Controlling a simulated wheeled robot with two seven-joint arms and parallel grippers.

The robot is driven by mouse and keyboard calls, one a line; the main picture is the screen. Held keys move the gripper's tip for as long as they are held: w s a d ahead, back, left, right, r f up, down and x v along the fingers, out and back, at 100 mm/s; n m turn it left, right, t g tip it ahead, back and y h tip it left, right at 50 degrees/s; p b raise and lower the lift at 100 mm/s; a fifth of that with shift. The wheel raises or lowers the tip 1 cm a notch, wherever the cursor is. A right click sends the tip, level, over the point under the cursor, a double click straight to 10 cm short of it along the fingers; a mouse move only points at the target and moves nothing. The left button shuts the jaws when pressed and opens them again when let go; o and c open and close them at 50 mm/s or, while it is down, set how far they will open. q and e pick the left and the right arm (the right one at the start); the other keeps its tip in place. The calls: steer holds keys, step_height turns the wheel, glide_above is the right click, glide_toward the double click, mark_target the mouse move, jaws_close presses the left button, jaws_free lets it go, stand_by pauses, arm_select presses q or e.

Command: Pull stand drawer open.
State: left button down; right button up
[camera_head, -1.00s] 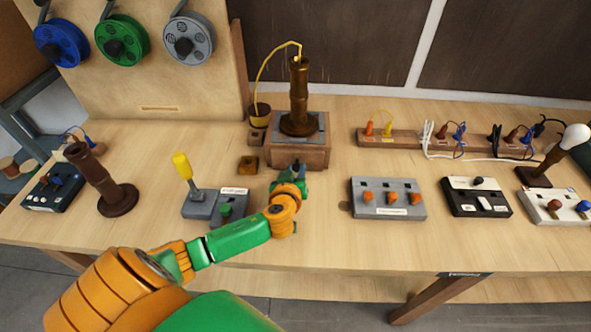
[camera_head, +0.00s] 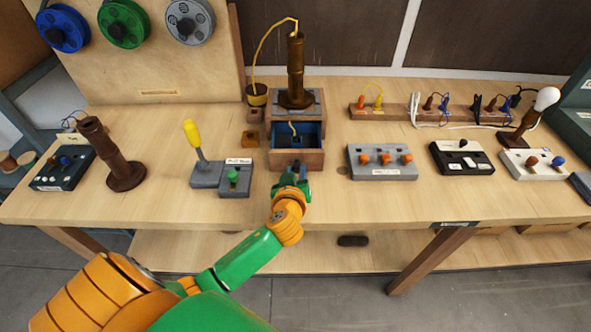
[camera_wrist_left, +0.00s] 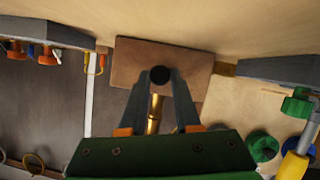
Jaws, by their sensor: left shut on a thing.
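The wooden stand (camera_head: 316,101) carries a dark brass lamp column (camera_head: 296,70) at the back middle of the table. Its drawer (camera_head: 313,160) is pulled out towards me, showing a blue-lined inside with a piece of yellow wire. My left gripper (camera_head: 291,176) is at the drawer front, shut on the drawer's knob. The left wrist view shows the dark round knob (camera_wrist_left: 160,75) between the fingertips, against the brown drawer front (camera_wrist_left: 128,62). In the head view the gripper hides the knob.
A grey switch box with a yellow-handled lever (camera_head: 207,172) stands left of the drawer. A grey box with orange knobs (camera_head: 382,172) stands to the right. A small wooden block (camera_head: 250,139) sits beside the stand. Bare tabletop lies in front.

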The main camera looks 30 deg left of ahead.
arm_select(q)
steer(key=c, duration=0.6)
jaws_free()
steer(key=shift+a, duration=0.1)
steer(key=b+v, duration=0.1)
steer(key=v, duration=0.6)
